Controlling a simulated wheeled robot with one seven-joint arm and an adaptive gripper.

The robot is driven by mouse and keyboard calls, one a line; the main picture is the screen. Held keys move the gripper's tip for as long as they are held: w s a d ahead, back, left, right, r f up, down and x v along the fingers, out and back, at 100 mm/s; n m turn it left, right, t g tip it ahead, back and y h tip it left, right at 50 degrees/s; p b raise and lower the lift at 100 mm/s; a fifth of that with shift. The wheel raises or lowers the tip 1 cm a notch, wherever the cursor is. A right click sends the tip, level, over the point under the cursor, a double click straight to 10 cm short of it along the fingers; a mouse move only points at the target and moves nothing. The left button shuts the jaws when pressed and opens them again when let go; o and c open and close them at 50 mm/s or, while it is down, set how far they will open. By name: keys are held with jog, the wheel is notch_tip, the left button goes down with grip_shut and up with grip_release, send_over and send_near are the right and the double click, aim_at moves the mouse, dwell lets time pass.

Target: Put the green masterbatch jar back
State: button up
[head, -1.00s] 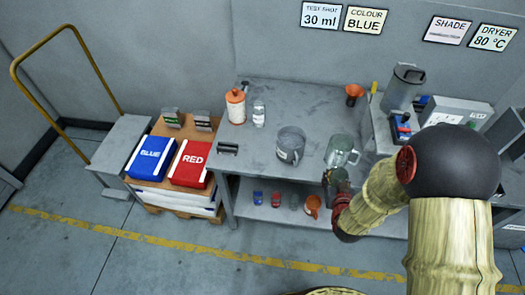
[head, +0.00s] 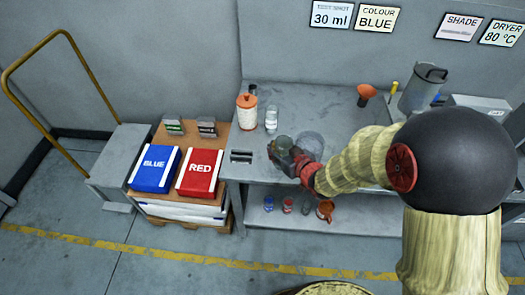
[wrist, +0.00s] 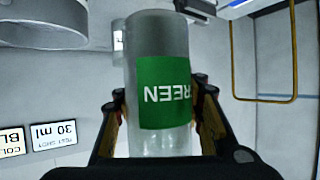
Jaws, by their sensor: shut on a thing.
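My gripper (head: 284,152) is shut on the green masterbatch jar, a clear cylinder with a green label. The jar (wrist: 160,92) stands between my fingers in the wrist view, its label letters upside down and partly turned away. In the head view the jar (head: 284,142) is small and dim, above or at the front part of the bench (head: 250,178). I cannot tell whether it touches the bench top. A grey pot (head: 312,142) stands just right of it, partly hidden by my gripper.
An orange-capped white bottle (head: 247,112) and a clear jar (head: 271,120) stand at the back left. The lower shelf (head: 255,218) holds a blue jar (head: 268,203), a red jar (head: 288,205), a grey one (head: 306,208) and an orange jug (head: 325,209). My arm hides the glass jug.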

jog(key=b+x, duration=0.1)
jog(key=x, duration=0.3)
jog(key=d+f+b+x, duration=0.1)
jog(key=x, duration=0.4)
jog(key=f+b+x, duration=0.1)
jog(key=x, duration=0.4)
jog(key=shift+d+f, duration=0.15)
jog(key=shift+f, duration=0.2)
jog(key=shift+f+b, duration=0.15)
jog(key=shift+b, duration=0.15)
notch_tip(320, 180, down, 3)
jog(key=shift+w+f+b, duration=0.2)
jog(key=shift+b, duration=0.5)
jog(key=shift+r, duration=0.1)
jog(key=o, duration=1.2)
